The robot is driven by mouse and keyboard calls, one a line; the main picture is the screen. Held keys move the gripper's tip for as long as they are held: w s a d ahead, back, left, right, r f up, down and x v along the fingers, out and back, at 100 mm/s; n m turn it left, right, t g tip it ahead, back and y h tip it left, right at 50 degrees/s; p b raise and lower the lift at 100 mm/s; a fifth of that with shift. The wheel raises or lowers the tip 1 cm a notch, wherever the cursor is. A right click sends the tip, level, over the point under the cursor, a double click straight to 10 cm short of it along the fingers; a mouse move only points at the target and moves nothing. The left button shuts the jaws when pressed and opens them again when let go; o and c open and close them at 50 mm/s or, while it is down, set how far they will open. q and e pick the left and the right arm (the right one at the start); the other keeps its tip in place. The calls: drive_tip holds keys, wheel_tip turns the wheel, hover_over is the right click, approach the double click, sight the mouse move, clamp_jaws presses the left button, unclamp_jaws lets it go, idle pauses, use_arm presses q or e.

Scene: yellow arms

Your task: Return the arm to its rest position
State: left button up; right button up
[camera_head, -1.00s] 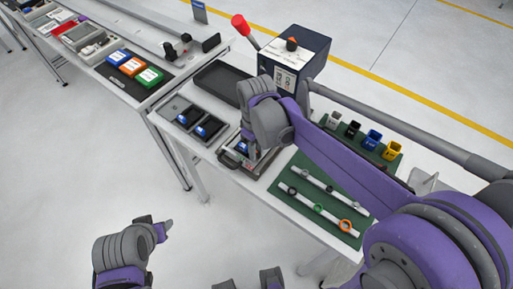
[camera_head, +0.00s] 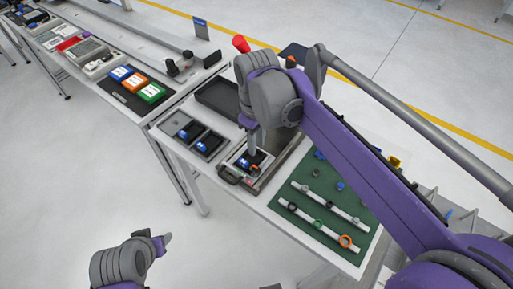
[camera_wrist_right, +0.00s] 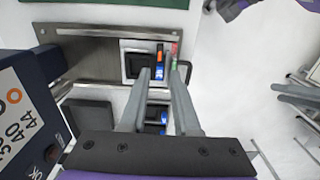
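My right arm reaches in from the right in the head view, its wrist over the work table (camera_head: 285,222). My right gripper (camera_head: 252,143) points down above a small fixture (camera_head: 243,163) holding a blue part. In the right wrist view the two grey fingers of this gripper (camera_wrist_right: 162,72) stand apart, with nothing visible held between them. The fixture (camera_wrist_right: 147,64) with blue and orange parts lies beyond the fingertips. My left gripper (camera_head: 163,243) is low at the left over the floor; its finger gap is not clear.
A green mat (camera_head: 300,232) with two white rails holding rings lies at the table's right. Dark trays (camera_head: 218,96) and a dark blue machine (camera_head: 293,52) with a red-handled lever stand behind, partly hidden by my arm. A second table (camera_head: 85,45) is at upper left.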

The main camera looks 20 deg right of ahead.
idle(0.5)
drive_tip(key=s+d+f+m+t, duration=0.1)
drive_tip(key=s+d+f+m, duration=0.1)
drive_tip(key=s+f, duration=0.1)
drive_tip(key=s+d+f+m+t, duration=0.2)
drive_tip(key=s+f+m, duration=0.1)
drive_tip(key=s, duration=0.3)
drive_tip(key=s+d+f+m+t, duration=0.2)
drive_tip(key=s+f, duration=0.3)
drive_tip(key=shift+s+f, duration=0.15)
drive_tip(key=shift+f, duration=0.05)
